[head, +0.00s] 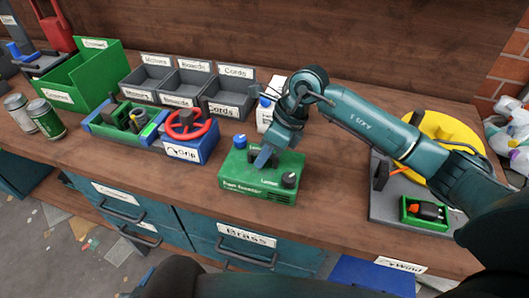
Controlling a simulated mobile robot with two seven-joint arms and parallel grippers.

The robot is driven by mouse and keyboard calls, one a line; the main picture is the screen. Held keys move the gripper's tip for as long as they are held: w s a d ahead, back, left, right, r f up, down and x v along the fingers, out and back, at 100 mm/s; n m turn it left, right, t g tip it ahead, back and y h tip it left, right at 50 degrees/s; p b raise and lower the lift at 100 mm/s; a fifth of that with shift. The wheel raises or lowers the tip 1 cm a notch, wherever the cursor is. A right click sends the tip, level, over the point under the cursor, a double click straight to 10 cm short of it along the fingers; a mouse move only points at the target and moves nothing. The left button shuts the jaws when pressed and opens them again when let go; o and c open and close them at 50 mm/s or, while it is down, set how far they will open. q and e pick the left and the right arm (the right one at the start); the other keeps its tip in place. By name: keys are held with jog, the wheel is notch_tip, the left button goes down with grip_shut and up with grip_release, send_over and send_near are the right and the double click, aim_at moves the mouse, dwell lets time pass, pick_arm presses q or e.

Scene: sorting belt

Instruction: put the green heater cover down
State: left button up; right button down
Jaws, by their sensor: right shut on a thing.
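The green heater cover (250,190) is a box with a black handle, a blue knob and a black knob on top, and white lettering on its front. It is near the front edge of the wooden bench, above the drawer labelled Brass. My right gripper (263,160) comes down from above and is shut on its handle. The cover looks level; I cannot tell whether its underside touches the bench. My left gripper is not in view.
A blue box with a red wheel (187,124) stands left of the cover. Grey labelled bins (228,108) and a green crate (78,92) are behind. A small green tray (409,217) lies right on a grey plate. Bare bench (335,205) lies right of the cover.

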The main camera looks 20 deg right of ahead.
jog(key=c, duration=1.5)
grip_release()
jog(key=shift+o, duration=0.2)
jog(key=v, duration=1.2)
